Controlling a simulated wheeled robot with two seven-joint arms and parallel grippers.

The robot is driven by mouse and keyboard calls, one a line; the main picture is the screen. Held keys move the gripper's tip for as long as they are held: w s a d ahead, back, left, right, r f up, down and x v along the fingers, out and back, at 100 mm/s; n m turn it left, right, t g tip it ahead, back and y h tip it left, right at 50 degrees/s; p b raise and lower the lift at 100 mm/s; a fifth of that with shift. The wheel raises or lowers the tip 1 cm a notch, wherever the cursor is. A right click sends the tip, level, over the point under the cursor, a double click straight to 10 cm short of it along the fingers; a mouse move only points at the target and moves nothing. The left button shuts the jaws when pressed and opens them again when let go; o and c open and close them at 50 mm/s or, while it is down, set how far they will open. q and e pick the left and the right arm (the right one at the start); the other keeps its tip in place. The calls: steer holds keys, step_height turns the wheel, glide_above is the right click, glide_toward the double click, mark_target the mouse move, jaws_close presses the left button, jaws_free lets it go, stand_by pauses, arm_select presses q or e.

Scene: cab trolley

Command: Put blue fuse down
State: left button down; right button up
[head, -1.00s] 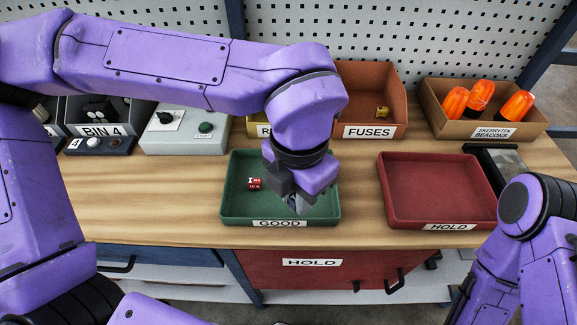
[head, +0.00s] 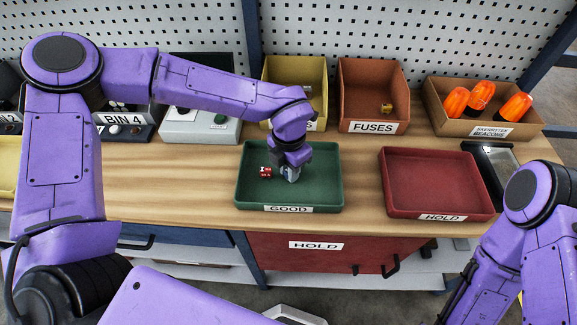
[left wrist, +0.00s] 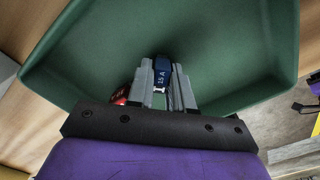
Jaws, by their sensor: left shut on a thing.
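My left gripper (head: 291,175) points down into the green GOOD tray (head: 325,190). It is shut on the blue fuse, marked 15 A, which shows between the grey fingers in the left wrist view (left wrist: 161,73). In the head view the fingers mostly hide the fuse. The fuse is over or at the tray floor; I cannot tell whether it touches. A red fuse (head: 265,172) lies in the tray just left of the gripper, and part of it shows beside the fingers in the left wrist view (left wrist: 120,96). My right gripper is out of view.
The red HOLD tray (head: 437,184) to the right is empty. Behind stand the FUSES bin (head: 373,127) with a yellow fuse (head: 386,107), a yellow bin (head: 292,70), and a box of orange beacons (head: 489,131). Bare bench lies between the trays.

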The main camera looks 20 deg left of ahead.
arm_select(q)
steer(key=c, duration=1.4)
jaws_free()
steer(key=shift+s+f, duration=0.1)
steer(key=shift+s, duration=0.05)
steer(key=o, duration=0.4)
steer(key=shift+r, duration=0.25)
step_height(320, 180, up, 12)
steer(key=shift+f+b, duration=0.1)
steer(key=shift+b, duration=0.6)
